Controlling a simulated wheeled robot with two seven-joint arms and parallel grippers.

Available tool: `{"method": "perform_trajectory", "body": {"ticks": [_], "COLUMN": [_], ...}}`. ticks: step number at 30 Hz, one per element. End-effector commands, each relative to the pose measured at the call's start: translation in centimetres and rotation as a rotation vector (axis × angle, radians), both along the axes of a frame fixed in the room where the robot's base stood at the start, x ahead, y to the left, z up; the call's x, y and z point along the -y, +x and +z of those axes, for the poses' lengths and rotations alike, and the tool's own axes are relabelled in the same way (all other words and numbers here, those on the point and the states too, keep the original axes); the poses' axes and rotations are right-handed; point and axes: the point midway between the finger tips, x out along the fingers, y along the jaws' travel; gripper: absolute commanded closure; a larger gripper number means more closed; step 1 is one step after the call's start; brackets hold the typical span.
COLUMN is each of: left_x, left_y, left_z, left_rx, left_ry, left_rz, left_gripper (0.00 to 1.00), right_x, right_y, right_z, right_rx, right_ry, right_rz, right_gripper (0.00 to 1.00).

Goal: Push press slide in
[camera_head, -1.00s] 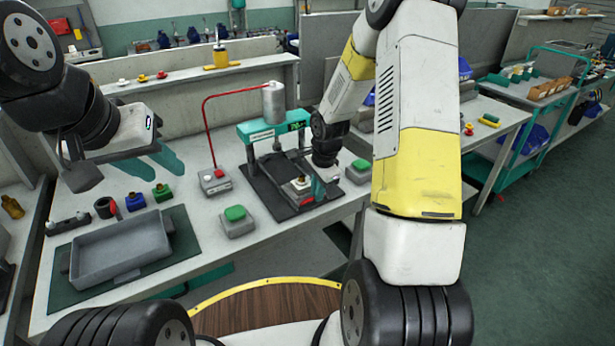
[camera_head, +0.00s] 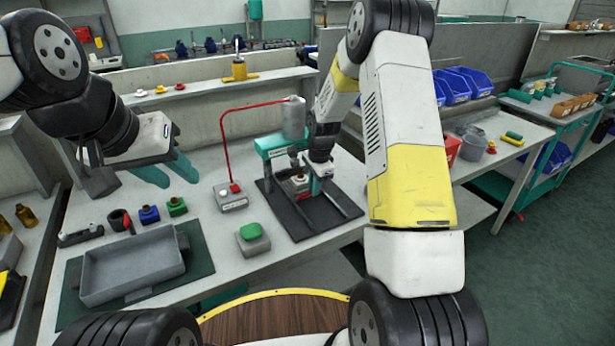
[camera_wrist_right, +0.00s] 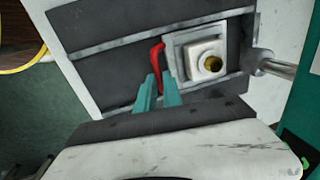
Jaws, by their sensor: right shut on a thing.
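The press (camera_head: 268,143), with a teal frame and a grey cylinder on top, stands on a black base plate (camera_head: 335,222) with rails. The press slide (camera_head: 299,189) is a light block between the rails, in front of the press and partly hidden by my right arm. In the right wrist view the slide (camera_wrist_right: 178,50) carries a pale square part with a brass centre (camera_wrist_right: 212,64). Its red handle (camera_wrist_right: 156,56) is at the teal fingertips of my right gripper (camera_wrist_right: 158,88), which is shut on it. My left gripper (camera_head: 168,172) is open and empty above the table, its fingers apart.
Blue bins (camera_head: 465,85) stand at the right.

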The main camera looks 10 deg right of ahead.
Motion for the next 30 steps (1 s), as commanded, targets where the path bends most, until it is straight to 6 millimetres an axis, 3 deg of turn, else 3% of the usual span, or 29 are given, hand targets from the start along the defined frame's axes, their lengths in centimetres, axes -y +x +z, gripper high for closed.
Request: {"method": "perform_trajectory", "body": {"ticks": [2,3,6,17,30], "left_x": [0.0,0.0,0.0,0.0,0.0], "left_y": [0.0,0.0,0.0,0.0,0.0], "left_z": [0.0,0.0,0.0,0.0,0.0], "left_rx": [0.000,0.000,0.000,0.000,0.000], "left_ry": [0.000,0.000,0.000,0.000,0.000], "left_rz": [0.000,0.000,0.000,0.000,0.000], "left_gripper": [0.64,0.64,0.64,0.64,0.64], "right_x": [0.1,0.1,0.1,0.1,0.5], "right_y": [0.1,0.1,0.1,0.0,-1.1], "right_z": [0.1,0.1,0.1,0.5,7.0], "right_rx": [0.003,0.003,0.002,0.002,0.003], "right_ry": [0.000,0.000,0.000,0.000,-0.001], "right_rz": [-0.001,-0.001,-0.001,-0.001,-0.001], "right_gripper": [1.00,0.83,0.68,0.68,0.68]}}
